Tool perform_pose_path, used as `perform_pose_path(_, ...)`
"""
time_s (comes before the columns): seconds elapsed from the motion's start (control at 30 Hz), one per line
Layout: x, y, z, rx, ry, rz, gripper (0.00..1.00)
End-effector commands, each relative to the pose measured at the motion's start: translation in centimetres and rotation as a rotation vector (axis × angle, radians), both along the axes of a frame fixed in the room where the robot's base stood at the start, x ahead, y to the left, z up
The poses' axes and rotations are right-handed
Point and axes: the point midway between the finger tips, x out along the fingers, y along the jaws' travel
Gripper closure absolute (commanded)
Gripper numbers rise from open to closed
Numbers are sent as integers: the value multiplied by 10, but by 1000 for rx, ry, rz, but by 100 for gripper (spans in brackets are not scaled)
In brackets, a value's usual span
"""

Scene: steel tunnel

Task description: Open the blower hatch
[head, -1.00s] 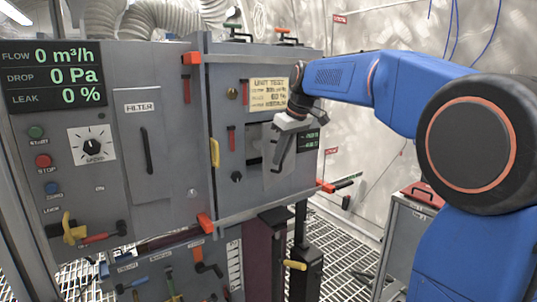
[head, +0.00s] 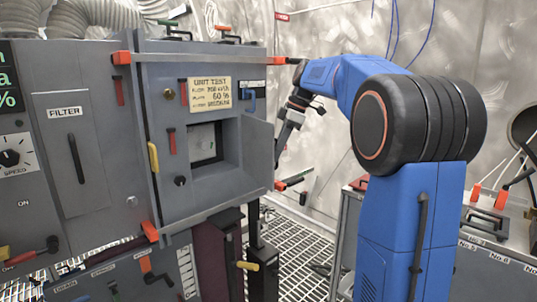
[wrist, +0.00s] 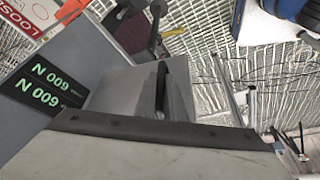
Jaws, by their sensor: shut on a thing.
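The blower hatch (head: 250,145) is a plain grey flap standing swung out toward the right from the square opening (head: 206,143) in the cabinet. A pale panel shows inside the opening. My gripper (head: 282,148) is at the far side of the flap, near its free right edge; the flap hides its fingertips. In the wrist view my gripper (wrist: 162,85) has its grey fingers shut around a narrow dark piece, which appears to be the hatch handle (wrist: 161,82). A black display with green characters (wrist: 46,85) shows upside down beside it.
A yellow handle (head: 153,158) is left of the opening, with a unit test label (head: 211,93) above. Orange-ended bars (head: 150,232) cross the cabinet. Grating floor (head: 305,245) is open between.

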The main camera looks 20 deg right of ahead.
Motion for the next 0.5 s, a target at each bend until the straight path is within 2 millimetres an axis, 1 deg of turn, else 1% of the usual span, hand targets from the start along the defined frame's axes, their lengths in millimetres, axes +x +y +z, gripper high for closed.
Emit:
perform_pose_path(0.03, 3, -8, 0, 0, 1, -4, 100)
perform_pose_path(0.2, 13, -29, 0, 1, 1, -4, 100)
perform_pose_path(0.3, 20, -40, -1, 1, 2, -5, 100)
perform_pose_path(0.5, 31, -54, -1, 1, 1, -4, 100)
